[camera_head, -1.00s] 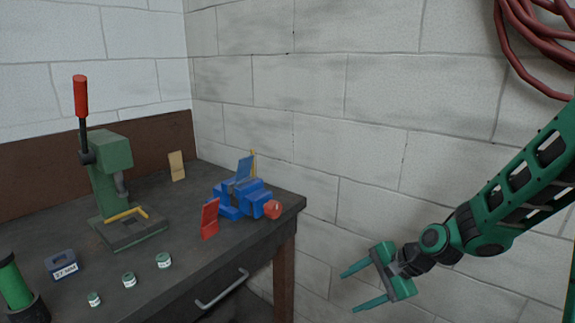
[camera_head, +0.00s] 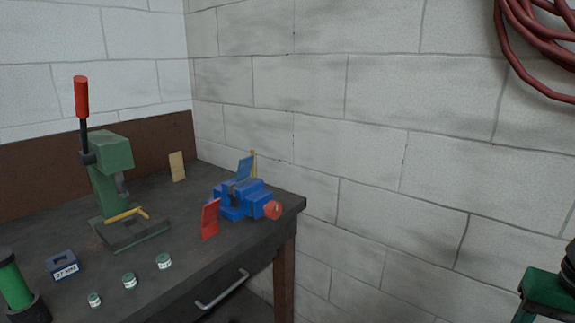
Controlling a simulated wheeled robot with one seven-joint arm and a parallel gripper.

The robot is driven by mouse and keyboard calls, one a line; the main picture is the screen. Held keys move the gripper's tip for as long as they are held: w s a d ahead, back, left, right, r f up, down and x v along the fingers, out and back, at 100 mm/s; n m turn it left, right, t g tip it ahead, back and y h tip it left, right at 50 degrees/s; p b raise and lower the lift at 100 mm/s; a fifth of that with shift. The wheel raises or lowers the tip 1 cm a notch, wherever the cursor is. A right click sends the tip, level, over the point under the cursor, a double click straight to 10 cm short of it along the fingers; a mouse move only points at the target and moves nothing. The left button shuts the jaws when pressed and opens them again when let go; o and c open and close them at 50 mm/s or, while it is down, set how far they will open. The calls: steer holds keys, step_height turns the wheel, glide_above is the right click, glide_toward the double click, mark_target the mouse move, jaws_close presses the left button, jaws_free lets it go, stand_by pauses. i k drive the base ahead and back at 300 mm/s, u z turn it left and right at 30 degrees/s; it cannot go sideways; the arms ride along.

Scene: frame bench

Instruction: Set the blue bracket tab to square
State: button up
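The blue bracket tab (camera_head: 245,168) sticks up, tilted, at the blue vise (camera_head: 241,200) near the right end of the workbench. Its lower end is hidden among the vise parts. The vise has a red round knob (camera_head: 273,210) on its right.
A red bracket (camera_head: 210,219) stands in front of the vise. A green press (camera_head: 110,165) with a red-handled lever holds a yellow bracket (camera_head: 128,214). A tan plate (camera_head: 177,166), small labelled jars (camera_head: 164,261) and a blue block (camera_head: 62,265) are on the bench. A wall stands behind.

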mark_target(246, 164)
steer(key=k, duration=1.3)
steer(key=u, duration=0.45)
steer(key=i, duration=1.65)
steer(key=z, duration=0.45)
